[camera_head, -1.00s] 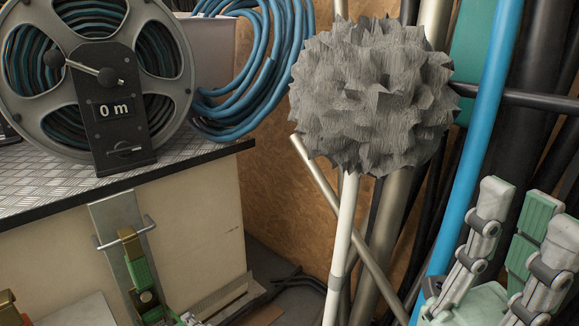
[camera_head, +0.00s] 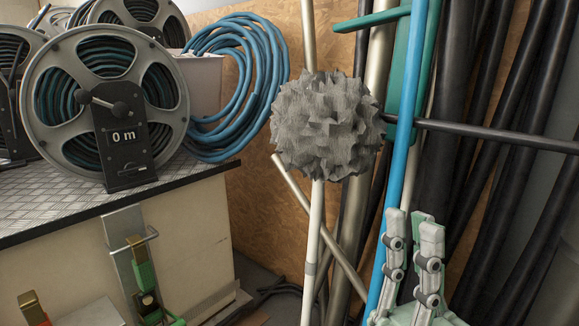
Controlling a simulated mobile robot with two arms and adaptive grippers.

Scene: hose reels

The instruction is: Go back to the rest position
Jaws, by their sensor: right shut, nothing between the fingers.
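My right gripper (camera_head: 411,222) is at the lower right of the head view, pointing up. Its two grey-white fingers are close together and hold nothing. It is in front of the blue pole and the dark pipes, to the right of the grey spiky brush head. My left gripper is not in view.
A hose reel (camera_head: 105,100) marked "0 m" stands on the metal-topped bench (camera_head: 60,210) at left. A blue hose coil (camera_head: 238,75) hangs behind it. A spiky brush head (camera_head: 327,125) on a white pole, a blue pole (camera_head: 404,120) and dark pipes (camera_head: 515,100) crowd the right.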

